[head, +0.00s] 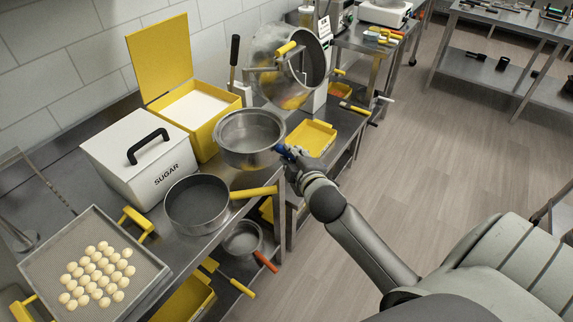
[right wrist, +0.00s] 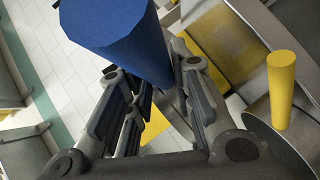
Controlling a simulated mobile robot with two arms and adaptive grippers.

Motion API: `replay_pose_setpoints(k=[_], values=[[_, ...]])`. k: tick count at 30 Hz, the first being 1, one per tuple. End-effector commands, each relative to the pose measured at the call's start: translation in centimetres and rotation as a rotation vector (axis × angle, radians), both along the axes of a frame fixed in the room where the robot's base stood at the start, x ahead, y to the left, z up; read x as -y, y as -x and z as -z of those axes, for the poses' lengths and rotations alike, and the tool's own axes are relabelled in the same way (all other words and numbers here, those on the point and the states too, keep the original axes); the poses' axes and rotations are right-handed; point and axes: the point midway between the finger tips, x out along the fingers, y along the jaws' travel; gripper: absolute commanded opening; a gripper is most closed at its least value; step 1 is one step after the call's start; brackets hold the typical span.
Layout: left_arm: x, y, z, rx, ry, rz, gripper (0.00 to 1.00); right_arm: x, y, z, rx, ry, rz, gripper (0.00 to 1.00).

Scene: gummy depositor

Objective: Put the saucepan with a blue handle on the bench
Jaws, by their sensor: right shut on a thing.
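The steel saucepan (head: 250,140) with a blue handle (head: 284,151) is upright at the bench's front side, right of the yellow bin. My right gripper (head: 290,157) is shut on the blue handle. In the right wrist view the handle (right wrist: 120,40) fills the top, between the fingers (right wrist: 158,85). I cannot tell whether the pan's base touches the bench (head: 222,167). My left gripper is out of view.
The sugar box (head: 140,155), open yellow bin (head: 203,110) and yellow tray (head: 312,138) crowd the bench. A pan with an orange handle (head: 265,261) is below.

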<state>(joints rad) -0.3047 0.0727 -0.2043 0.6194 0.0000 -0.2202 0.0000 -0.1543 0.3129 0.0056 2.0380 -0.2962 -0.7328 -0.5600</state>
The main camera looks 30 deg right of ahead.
Motion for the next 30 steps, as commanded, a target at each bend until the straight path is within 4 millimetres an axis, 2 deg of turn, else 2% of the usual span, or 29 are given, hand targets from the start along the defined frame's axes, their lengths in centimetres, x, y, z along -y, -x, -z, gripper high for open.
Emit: replay_pose_setpoints(k=[3, 9, 16, 21, 24, 30], values=[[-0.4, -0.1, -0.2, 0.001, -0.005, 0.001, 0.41, 0.5, -1.6, 2.1, -0.001, -0.002, 0.001, 0.00], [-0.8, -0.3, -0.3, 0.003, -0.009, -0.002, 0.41, 1.1, -3.4, 4.3, 0.002, -0.002, 0.000, 0.00], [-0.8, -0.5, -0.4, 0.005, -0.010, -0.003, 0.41, 1.4, -4.3, 5.5, 0.002, -0.003, 0.000, 0.00], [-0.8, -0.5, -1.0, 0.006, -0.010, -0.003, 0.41, 1.4, -4.3, 7.8, -0.001, -0.004, 0.001, 0.00], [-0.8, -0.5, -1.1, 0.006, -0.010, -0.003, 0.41, 1.3, -4.3, 8.5, 0.002, -0.003, -0.001, 0.00], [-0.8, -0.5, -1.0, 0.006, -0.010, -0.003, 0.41, 1.3, -4.3, 8.6, 0.003, -0.002, -0.002, 0.00]])
